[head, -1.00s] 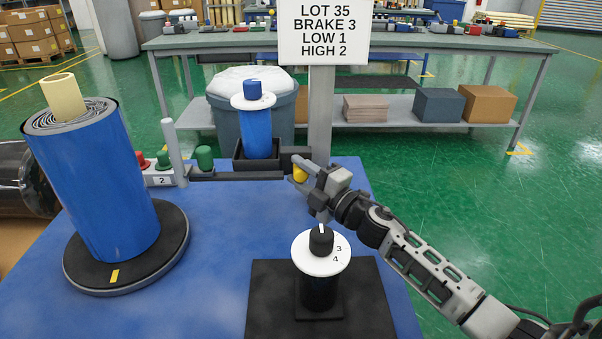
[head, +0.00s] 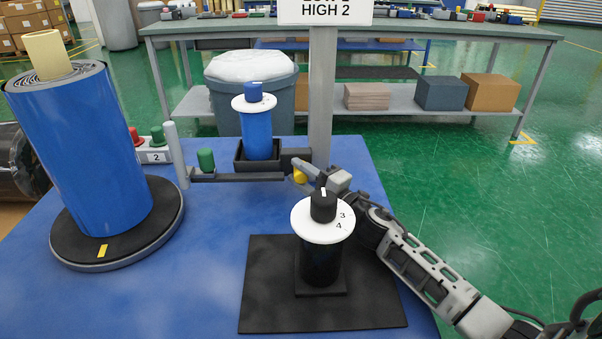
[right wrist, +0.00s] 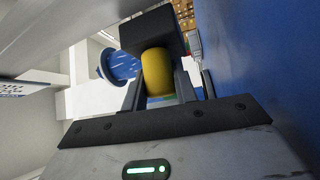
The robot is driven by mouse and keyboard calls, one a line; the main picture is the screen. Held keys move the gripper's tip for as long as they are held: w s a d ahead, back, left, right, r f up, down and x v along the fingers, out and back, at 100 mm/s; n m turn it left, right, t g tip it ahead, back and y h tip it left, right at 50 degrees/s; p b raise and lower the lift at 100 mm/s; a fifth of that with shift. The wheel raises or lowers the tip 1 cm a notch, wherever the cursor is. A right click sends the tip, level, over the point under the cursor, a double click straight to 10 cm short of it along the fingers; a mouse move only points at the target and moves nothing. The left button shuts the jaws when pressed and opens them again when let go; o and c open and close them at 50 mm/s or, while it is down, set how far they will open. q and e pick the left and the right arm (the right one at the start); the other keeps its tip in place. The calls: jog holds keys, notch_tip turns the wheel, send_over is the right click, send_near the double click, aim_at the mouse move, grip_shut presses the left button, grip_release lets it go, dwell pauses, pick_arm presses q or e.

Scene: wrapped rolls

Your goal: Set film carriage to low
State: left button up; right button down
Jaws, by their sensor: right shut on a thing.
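A blue film post (head: 258,135) with a white dial and blue knob (head: 254,90) stands upright in a black carriage tray (head: 243,165) at the back of the blue table. A dark block (head: 296,155) adjoins the tray's right side, with a yellow knob (head: 299,176) at it. My right gripper (head: 306,174) is shut on the yellow knob, which also shows between the fingers in the right wrist view (right wrist: 157,75). The dial's marks are too small to read. My left gripper is not in view.
A black knob (head: 323,206) on a white dial marked 3 and 4 stands in front of my right arm. A large blue film roll (head: 85,150) leans on a turntable at left. Green (head: 206,160) and red (head: 135,137) knobs sit near the back edge. The table's middle is clear.

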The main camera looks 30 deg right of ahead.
jog(key=c, duration=1.1)
grip_release()
jog(key=shift+r, duration=0.2)
